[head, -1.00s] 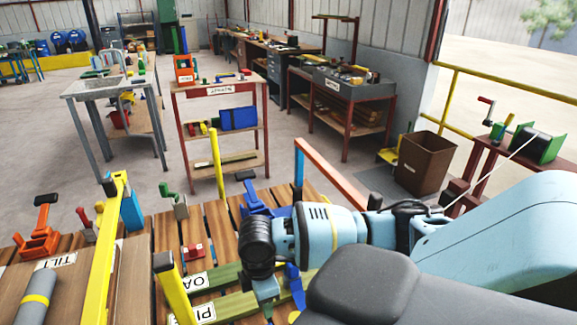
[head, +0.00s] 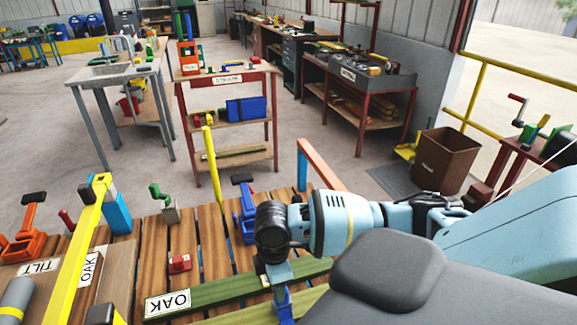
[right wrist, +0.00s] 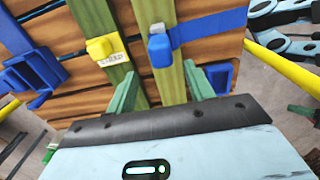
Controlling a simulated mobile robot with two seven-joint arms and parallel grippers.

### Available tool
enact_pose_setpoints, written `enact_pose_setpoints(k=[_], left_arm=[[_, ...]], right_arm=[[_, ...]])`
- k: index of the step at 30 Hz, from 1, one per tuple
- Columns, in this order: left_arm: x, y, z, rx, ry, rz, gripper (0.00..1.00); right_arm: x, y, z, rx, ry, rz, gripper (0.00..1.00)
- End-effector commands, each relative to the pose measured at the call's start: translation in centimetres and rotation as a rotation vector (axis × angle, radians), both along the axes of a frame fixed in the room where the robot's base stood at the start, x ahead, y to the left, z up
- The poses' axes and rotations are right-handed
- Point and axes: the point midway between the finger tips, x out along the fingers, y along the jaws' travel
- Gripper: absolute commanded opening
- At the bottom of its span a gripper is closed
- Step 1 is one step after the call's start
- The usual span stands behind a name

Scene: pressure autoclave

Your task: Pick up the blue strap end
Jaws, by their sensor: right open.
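The blue strap end (right wrist: 159,47) is a blue tab with a pale top, lying over an olive-green board in the right wrist view. A flat blue strap (right wrist: 210,31) runs from it to the right across the brown planks. My right gripper (right wrist: 160,90) is open, with green fingers on either side of that board, just below the strap end in the picture. Nothing is held between the fingers. In the head view my right arm reaches over the slatted bench (head: 187,235), and its wrist hides the strap end. My left gripper is not in view.
A yellow tab (right wrist: 103,48) sits on another green board, left of the strap end. Blue clamps (right wrist: 35,72) stand at the planks' edge, with another (right wrist: 219,77) near the right finger. Yellow rails (right wrist: 279,66) flank the planks. A small red block (head: 180,263) lies on the bench.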

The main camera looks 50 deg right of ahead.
Motion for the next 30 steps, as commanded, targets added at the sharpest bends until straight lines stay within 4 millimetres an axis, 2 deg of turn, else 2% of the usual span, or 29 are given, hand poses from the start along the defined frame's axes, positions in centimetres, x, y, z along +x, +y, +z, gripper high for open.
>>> enact_pose_setpoints(k=[11,19,26,30], left_arm=[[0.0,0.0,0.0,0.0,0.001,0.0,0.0],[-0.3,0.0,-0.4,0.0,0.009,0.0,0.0],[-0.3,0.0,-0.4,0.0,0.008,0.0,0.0],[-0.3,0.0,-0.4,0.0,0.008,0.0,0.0]], right_arm=[[0.0,0.0,-0.1,0.0,0.001,0.0,0.53],[-0.1,0.0,-2.5,0.001,0.003,0.0,0.53],[-0.3,-0.1,-3.2,0.0,0.001,0.0,0.53],[-1.0,-0.2,-5.1,0.0,0.004,-0.001,0.53]])
